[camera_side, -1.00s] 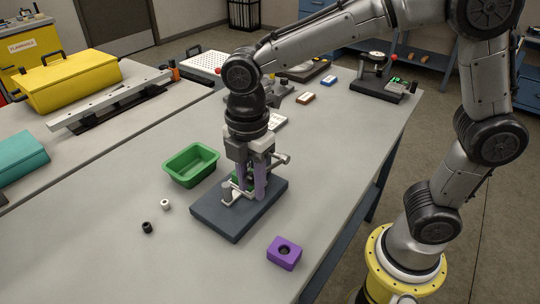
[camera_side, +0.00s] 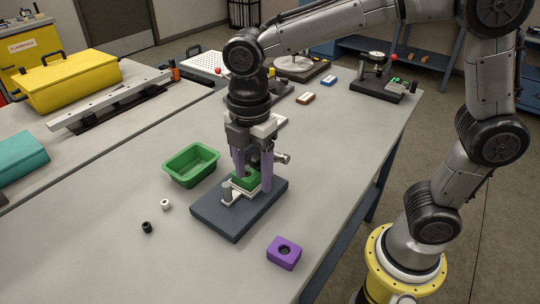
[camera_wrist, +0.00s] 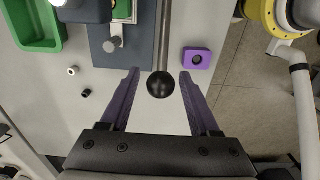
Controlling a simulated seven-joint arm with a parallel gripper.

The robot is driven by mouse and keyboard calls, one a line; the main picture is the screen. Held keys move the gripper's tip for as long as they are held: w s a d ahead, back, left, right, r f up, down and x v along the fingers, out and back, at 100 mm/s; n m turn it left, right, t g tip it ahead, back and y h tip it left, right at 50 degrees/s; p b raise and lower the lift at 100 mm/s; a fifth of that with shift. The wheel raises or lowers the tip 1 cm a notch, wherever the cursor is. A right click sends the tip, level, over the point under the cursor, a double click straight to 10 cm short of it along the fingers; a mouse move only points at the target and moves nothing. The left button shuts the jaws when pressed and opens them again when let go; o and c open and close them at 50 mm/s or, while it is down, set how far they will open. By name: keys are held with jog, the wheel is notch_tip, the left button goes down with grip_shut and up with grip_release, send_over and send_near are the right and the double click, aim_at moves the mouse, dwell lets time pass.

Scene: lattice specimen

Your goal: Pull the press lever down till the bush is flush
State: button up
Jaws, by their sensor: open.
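The press stands on a dark base plate (camera_side: 225,215) on the bench; my gripper hides much of it. A green block (camera_side: 245,179) sits in a pale metal holder on the plate. The lever (camera_wrist: 166,40) is a metal rod ending in a black ball knob (camera_wrist: 160,85). In the wrist view the knob lies between the two purple fingers, with clear gaps on both sides. My gripper (camera_side: 253,186) is open, fingers pointing down over the press; it also shows in the wrist view (camera_wrist: 159,74). The bush cannot be made out, so its depth cannot be told.
A green bin (camera_side: 190,165) stands left of the press. A white ring (camera_side: 165,204) and a black ring (camera_side: 147,227) lie in front of it. A purple block with a hole (camera_side: 284,253) lies to the right. The front-left bench is clear. A gauge stand (camera_side: 376,80) is at the back.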

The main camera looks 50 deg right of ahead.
jog(key=shift+r, duration=2.75)
